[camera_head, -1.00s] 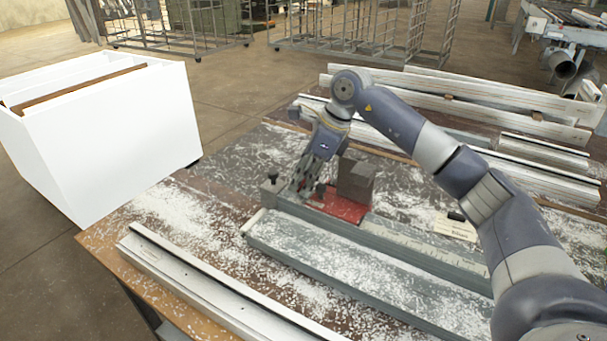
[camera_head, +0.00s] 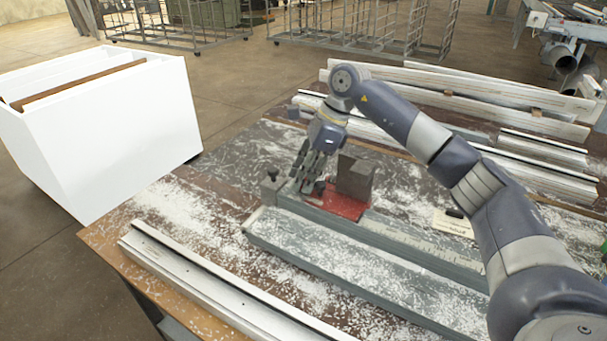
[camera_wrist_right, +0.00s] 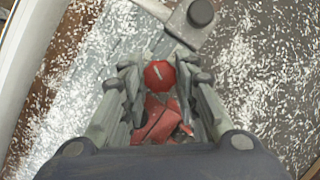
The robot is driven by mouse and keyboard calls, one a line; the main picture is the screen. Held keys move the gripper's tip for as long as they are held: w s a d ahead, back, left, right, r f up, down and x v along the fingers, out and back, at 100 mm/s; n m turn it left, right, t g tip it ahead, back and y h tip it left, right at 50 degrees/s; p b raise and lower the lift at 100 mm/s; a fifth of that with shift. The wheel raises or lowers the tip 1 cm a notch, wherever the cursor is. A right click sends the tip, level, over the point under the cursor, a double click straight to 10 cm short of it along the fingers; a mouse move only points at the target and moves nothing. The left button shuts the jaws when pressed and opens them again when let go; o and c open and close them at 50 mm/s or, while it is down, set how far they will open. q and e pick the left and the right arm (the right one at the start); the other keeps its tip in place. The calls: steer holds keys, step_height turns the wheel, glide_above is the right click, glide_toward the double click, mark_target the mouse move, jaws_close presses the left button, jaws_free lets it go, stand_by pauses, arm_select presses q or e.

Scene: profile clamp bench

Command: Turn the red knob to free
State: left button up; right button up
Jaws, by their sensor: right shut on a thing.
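The red knob (camera_wrist_right: 160,75) shows in the right wrist view between the two fingers of my right gripper (camera_wrist_right: 162,88), with a pale line across its top. My right gripper is shut on the knob, and it also shows in the head view (camera_head: 310,183), reaching down at the red clamp base. The red base plate (camera_head: 345,205) carries a dark block (camera_head: 355,177) just right of the gripper. In the head view the fingers largely hide the knob. My left gripper is not in view.
A grey fixture rail (camera_head: 400,243) runs along the shaving-covered bench, with a dark round knob (camera_head: 270,188) at its left end. A white profile (camera_head: 215,285) lies along the front edge. More profiles (camera_head: 460,95) lie at the back. A white bin (camera_head: 120,140) stands left.

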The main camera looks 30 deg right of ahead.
steer(key=o, duration=1.1)
steer(key=shift+c, duration=0.2)
steer(key=v, duration=1.2)
